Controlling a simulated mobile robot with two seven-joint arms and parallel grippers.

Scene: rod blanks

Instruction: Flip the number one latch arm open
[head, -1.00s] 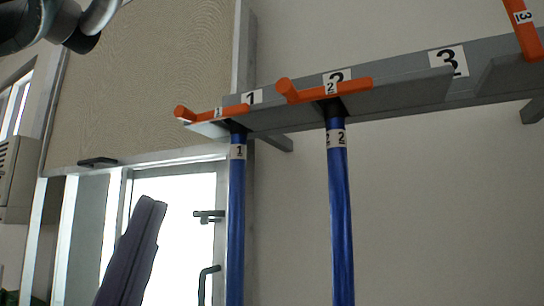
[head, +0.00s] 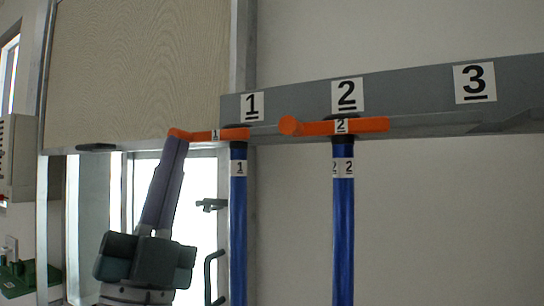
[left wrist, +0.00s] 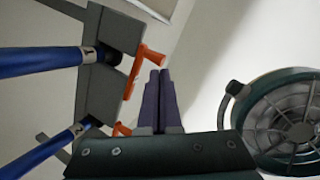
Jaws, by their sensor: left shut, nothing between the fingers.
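The number one latch arm (head: 209,135) is an orange bar with a round knob at its left end, lying crosswise at the top of the blue number one rod (head: 238,215). My left gripper (head: 177,140) is shut and empty, its purple fingers pointing up. Their tips are at the knob end, overlapping it in the head view; I cannot tell whether they touch. In the left wrist view the shut fingers (left wrist: 160,75) are beside the upper orange latch arm (left wrist: 143,68), which seems to be number one. My right gripper is out of view.
The number two latch arm (head: 345,126) lies crosswise above the second blue rod (head: 343,225), close on the right. The grey rack (head: 415,98) carries labels 1, 2 and 3. A door handle (head: 212,275) and wall panel (head: 145,70) are behind.

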